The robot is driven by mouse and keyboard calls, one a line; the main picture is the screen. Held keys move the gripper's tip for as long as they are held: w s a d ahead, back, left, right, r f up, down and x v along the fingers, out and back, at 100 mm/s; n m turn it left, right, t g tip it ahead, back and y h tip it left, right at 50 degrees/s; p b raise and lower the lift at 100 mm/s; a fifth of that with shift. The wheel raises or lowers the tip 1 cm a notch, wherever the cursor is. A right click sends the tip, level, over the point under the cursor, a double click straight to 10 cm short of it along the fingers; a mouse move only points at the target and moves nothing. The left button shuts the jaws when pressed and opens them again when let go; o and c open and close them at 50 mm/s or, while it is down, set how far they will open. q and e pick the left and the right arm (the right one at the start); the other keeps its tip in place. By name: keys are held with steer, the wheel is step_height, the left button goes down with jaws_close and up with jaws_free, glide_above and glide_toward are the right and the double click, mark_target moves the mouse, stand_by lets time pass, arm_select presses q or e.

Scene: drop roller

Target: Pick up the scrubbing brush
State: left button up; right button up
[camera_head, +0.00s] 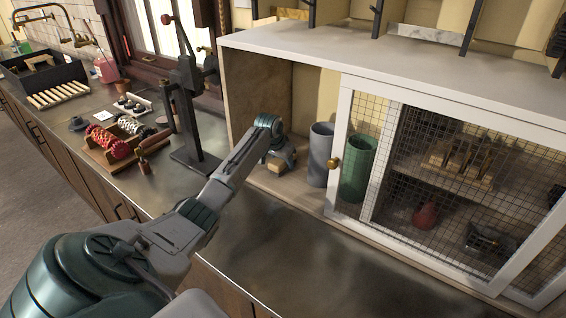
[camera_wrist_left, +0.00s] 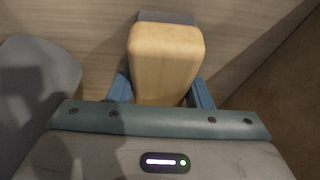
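The scrubbing brush shows as a pale wooden block (camera_head: 276,166) on the cabinet floor in the head view, at the cabinet's open left part. In the left wrist view the wooden block (camera_wrist_left: 166,55) fills the upper middle, with a grey part at its far end. My left gripper (camera_head: 278,157) is inside the cabinet opening, above the brush. Its blue fingers (camera_wrist_left: 162,92) are spread, one on each side of the block. The wrist bar hides the near end, and I cannot tell whether the fingers touch it. My right gripper is not in view.
A grey cylinder (camera_head: 320,155) stands close to the right of my left gripper, with a green cylinder (camera_head: 358,168) behind the mesh door (camera_head: 345,135). The cabinet's side wall (camera_head: 248,95) is on the left. A black stand (camera_head: 190,110) and a wooden tray (camera_head: 120,150) occupy the counter.

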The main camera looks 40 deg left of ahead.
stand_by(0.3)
arm_select(q)
steer(key=shift+a+b, duration=0.1)
steer(key=shift+b, duration=0.45)
step_height(320, 180, up, 4)
steer(key=shift+f+b, duration=0.1)
steer(key=shift+b, duration=0.6)
steer(key=s+r+b, duration=0.1)
steer(key=s+b, duration=0.2)
steer(key=s, duration=1.3)
steer(key=shift+r, duration=0.3)
steer(key=shift+a, duration=0.1)
